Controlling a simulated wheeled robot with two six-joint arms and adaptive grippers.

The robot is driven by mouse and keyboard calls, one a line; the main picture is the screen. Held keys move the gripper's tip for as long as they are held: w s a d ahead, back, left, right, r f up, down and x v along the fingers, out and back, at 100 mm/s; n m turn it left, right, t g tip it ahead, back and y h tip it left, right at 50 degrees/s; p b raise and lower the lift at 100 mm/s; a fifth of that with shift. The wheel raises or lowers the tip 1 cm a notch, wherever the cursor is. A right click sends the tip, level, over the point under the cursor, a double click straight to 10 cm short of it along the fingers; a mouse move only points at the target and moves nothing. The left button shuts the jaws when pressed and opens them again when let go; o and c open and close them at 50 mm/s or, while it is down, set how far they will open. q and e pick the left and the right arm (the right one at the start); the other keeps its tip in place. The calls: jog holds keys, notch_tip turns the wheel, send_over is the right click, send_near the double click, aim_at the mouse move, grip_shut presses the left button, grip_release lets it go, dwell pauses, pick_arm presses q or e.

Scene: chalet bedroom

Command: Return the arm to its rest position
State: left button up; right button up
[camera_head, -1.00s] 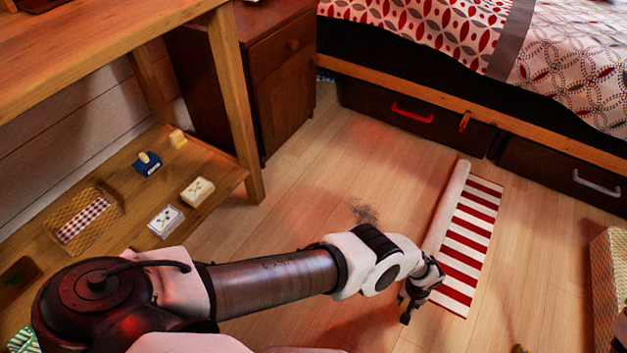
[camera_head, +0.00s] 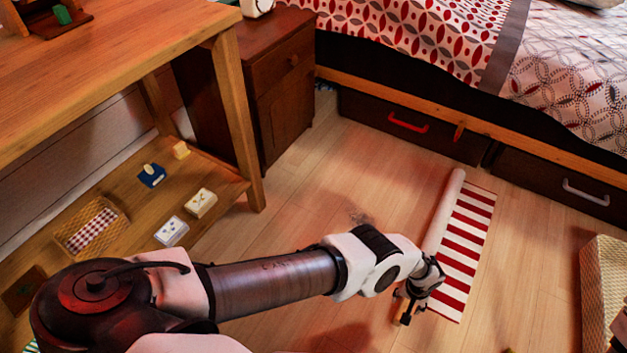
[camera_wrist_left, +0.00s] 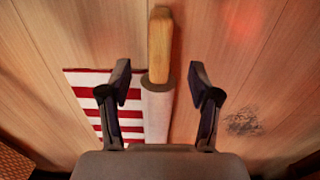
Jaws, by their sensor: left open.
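My left arm (camera_head: 275,277) reaches from the lower left across the head view, low over the wood floor. Its gripper (camera_head: 408,308) points down near the front end of a pale roll (camera_head: 442,215) beside a red-and-white striped mat (camera_head: 465,245). In the left wrist view the gripper's two fingers (camera_wrist_left: 159,70) are spread wide. The roll (camera_wrist_left: 157,110) and its wooden end (camera_wrist_left: 160,45) show between the fingers. I cannot tell any contact, and nothing looks gripped. The striped mat (camera_wrist_left: 118,105) lies left of the roll there. My right gripper does not show clearly.
A wooden desk (camera_head: 110,50) with a low shelf (camera_head: 215,180) stands at left, holding a wicker basket (camera_head: 70,242) and small boxes. A bed with drawers (camera_head: 410,128) is at the back. A woven box (camera_head: 608,290) stands at right. Floor between is mostly clear.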

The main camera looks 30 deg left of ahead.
pick_arm(q)
notch_tip(320, 180, up, 3)
jog(key=shift+f+p, duration=0.1)
jog(key=shift+p, duration=0.7)
jog(key=shift+f, duration=0.2)
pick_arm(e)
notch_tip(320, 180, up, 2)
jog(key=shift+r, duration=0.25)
